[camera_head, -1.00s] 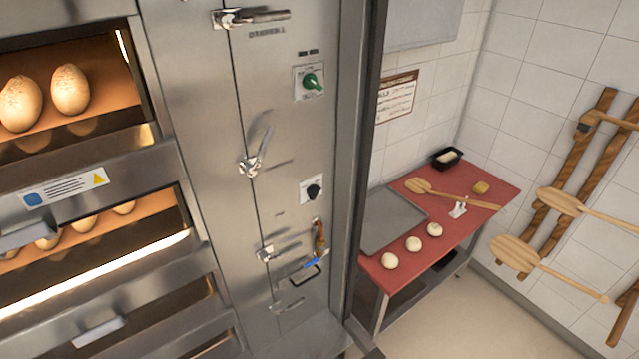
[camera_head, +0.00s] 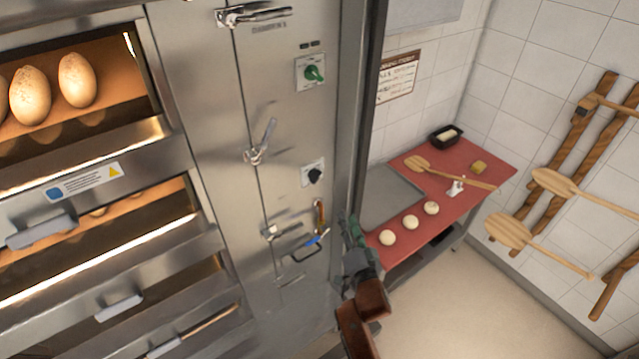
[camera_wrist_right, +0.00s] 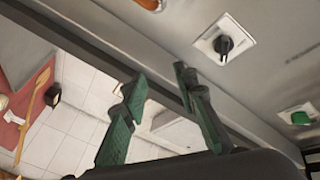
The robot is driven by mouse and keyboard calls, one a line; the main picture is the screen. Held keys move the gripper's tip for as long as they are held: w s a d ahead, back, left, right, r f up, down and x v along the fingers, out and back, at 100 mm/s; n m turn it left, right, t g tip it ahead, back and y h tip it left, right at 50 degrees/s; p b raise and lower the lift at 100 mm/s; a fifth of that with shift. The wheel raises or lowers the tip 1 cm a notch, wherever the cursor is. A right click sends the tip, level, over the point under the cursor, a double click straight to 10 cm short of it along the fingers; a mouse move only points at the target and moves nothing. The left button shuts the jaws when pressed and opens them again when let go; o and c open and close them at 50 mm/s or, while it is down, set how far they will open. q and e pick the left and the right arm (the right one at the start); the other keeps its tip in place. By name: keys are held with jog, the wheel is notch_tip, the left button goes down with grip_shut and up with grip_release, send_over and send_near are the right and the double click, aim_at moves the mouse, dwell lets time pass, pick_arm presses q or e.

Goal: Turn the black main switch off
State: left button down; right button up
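The black main switch (camera_head: 314,175) is a dark knob on a white square plate on the oven's steel side panel. It also shows at the upper right of the right wrist view (camera_wrist_right: 224,44). My right gripper (camera_head: 350,222) is at the panel's right edge, below and to the right of the switch and apart from it. In the right wrist view its two green fingers (camera_wrist_right: 158,84) are spread with nothing between them. My left gripper is not in view.
A green knob (camera_head: 314,73) sits above the black switch. Levers (camera_head: 262,143) and a handle with a blue valve (camera_head: 314,241) stick out of the panel. A red table (camera_head: 455,210) with dough balls stands to the right. Oven decks with bread (camera_head: 77,80) are at left.

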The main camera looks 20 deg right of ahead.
aim_at(318, 180)
jog(key=w+a+r+t+y, duration=0.1)
jog(key=w+a+r, duration=0.1)
jog(key=w, duration=0.1)
jog(key=w+a+r+p, duration=0.1)
jog(key=w+a+r, duration=0.1)
jog(key=w+r, duration=0.1)
jog(key=w+a+r+t+y, duration=0.1)
jog(key=w+a+r, duration=0.1)
jog(key=r, duration=0.1)
jog(key=shift+w+a+r+t+y+p, duration=0.25)
jog(key=shift+w+a+t+y+p, duration=0.05)
jog(key=shift+w+a+p, duration=0.1)
jog(key=shift+w, duration=0.5)
jog(key=shift+c, duration=0.7)
grip_shut()
jog(key=shift+d, duration=0.1)
